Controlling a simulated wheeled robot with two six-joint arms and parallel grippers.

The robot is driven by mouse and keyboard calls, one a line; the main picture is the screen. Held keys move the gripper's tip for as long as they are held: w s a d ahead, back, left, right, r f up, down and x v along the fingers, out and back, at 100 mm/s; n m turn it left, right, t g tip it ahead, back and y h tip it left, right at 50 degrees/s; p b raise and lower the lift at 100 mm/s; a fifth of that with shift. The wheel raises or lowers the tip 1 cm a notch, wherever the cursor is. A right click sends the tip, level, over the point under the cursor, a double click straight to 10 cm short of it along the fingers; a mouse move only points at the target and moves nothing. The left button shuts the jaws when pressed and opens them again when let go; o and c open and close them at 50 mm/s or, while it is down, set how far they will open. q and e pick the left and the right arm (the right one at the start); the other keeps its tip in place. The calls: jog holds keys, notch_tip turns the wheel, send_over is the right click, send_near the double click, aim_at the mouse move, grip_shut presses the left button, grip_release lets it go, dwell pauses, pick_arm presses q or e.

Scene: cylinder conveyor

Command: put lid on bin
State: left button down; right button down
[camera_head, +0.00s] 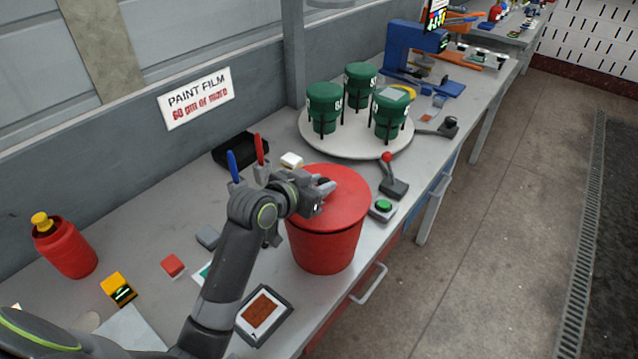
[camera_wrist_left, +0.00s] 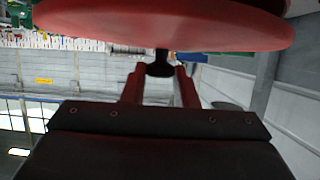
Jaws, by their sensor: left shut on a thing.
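The red bin (camera_head: 328,247) stands on the grey bench near its front edge. The round red lid (camera_head: 347,200) lies level over the bin's mouth, about in line with the rim; I cannot tell whether it is fully seated. My left gripper (camera_head: 322,190) is over the lid's left half. In the left wrist view the lid (camera_wrist_left: 165,25) fills the top, and my left gripper (camera_wrist_left: 160,85) is shut on its dark knob (camera_wrist_left: 159,66). The knob is mostly hidden in the head view. My right gripper is not in view.
A white turntable (camera_head: 350,146) with green pots stands behind the bin. A red-knobbed lever (camera_head: 392,178) and a green button (camera_head: 383,207) are close to its right. A framed brown sample (camera_head: 263,312) lies in front left, and a red bottle (camera_head: 66,250) stands far left.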

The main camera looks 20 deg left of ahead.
pick_arm(q)
jog(key=shift+r, duration=0.1)
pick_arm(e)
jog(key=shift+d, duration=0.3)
pick_arm(q)
jog(key=shift+f+b, duration=0.45)
jog(key=shift+f, duration=0.4)
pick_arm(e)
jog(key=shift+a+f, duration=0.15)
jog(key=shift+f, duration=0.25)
pick_arm(q)
jog(key=c, duration=1.1)
grip_release()
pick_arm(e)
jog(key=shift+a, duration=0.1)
pick_arm(q)
jog(key=shift+o, duration=0.2)
jog(key=p+v, duration=0.2)
jog(key=v, duration=1.5)
jog(key=shift+s+r, duration=0.15)
jog(key=shift+s, duration=0.05)
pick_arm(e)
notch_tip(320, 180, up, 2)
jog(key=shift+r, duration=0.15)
pick_arm(q)
jog(key=shift+a, duration=0.15)
